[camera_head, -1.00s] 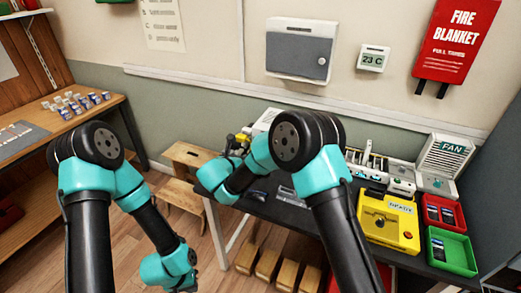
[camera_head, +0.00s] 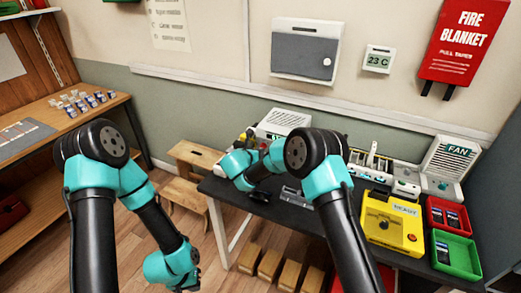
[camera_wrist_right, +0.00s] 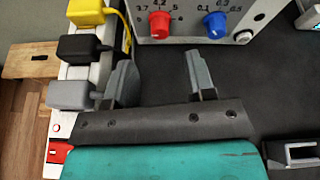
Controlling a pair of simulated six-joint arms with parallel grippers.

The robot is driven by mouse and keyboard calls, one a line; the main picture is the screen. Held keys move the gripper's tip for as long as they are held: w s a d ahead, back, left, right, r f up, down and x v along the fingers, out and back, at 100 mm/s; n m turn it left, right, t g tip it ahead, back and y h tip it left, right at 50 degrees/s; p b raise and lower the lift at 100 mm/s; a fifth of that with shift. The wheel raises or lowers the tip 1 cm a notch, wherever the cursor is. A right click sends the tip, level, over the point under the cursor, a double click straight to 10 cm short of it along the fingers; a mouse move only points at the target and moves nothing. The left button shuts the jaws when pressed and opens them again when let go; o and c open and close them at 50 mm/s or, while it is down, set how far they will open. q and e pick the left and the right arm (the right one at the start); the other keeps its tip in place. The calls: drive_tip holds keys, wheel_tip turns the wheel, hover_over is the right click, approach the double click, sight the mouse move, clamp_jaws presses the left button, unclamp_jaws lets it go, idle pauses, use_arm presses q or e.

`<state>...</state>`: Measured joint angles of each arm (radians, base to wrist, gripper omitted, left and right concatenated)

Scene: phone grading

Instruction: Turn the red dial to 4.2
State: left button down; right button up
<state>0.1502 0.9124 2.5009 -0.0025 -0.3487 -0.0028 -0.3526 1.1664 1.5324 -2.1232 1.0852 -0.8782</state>
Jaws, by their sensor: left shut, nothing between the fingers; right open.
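The red dial (camera_wrist_right: 160,25) is on the front of a pale unit (camera_wrist_right: 190,8) at the top of the right wrist view. Printed numbers around it include 3.7 and 4.2; I cannot tell its exact setting. My right gripper (camera_wrist_right: 164,80) is open and empty, its fingertips below and apart from the dial. In the head view the unit (camera_head: 284,121) stands at the back of the dark table, its dials hidden by my right arm. My left gripper (camera_head: 188,286) is low at the bottom of the head view, shut and empty, mostly hidden or cut off.
A blue dial (camera_wrist_right: 215,25) sits right of the red one. A power strip with yellow, black and grey plugs (camera_wrist_right: 75,48) lies close to my right gripper's left finger. A yellow box (camera_head: 385,235) and red and green bins (camera_head: 452,272) stand on the table's right.

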drive_tip(key=x, duration=0.6)
drive_tip(key=shift+w+f, duration=0.15)
drive_tip(key=shift+w, duration=0.05)
drive_tip(key=shift+c, duration=0.4)
drive_tip(key=c, duration=0.8)
drive_tip(key=shift+c, duration=0.2)
drive_tip(key=shift+d, duration=0.1)
drive_tip(key=shift+d+m+t+y, duration=0.1)
drive_tip(key=shift+m+t+y, duration=0.3)
drive_tip(key=shift+m+y, duration=0.55)
drive_tip(key=shift+s+m+t+y, duration=0.1)
drive_tip(key=shift+m+t+y, duration=0.35)
drive_tip(key=shift+m, duration=1)
